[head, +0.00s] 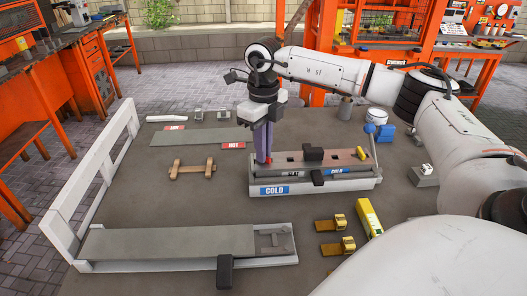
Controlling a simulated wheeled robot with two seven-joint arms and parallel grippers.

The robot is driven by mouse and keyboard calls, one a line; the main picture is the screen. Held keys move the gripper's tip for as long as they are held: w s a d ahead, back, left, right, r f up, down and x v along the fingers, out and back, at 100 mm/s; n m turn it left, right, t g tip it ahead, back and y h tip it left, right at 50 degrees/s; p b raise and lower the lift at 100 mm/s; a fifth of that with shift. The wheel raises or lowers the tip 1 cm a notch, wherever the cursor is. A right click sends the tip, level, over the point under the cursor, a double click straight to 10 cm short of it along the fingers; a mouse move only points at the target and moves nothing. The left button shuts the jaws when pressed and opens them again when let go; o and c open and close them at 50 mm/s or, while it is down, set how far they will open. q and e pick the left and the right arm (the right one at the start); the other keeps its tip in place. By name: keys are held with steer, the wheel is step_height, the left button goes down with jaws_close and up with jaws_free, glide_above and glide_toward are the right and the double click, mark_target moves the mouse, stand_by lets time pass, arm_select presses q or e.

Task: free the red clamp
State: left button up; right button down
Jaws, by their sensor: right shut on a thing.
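My right gripper (264,160) points straight down at the left end of the grey fixture marked COLD (312,186). Its long fingers are shut on a small red piece, which I take to be the red clamp (268,160); only a little red shows at the fingertips. The fingers hide most of it, and I cannot tell if it is still seated in the fixture. My left gripper is not in view.
A wooden handle (192,168) lies left. A long grey board (170,241), brass pieces (336,246) and a yellow bar (369,218) lie in front. A white rail (95,180) edges the table.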

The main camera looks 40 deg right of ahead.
steer(key=n+p, duration=0.1)
steer(key=n, duration=0.2)
steer(key=shift+n, duration=0.9)
steer(key=n, duration=0.4)
steer(key=c, duration=1.7)
jaws_free()
steer(key=shift+r, duration=3.55)
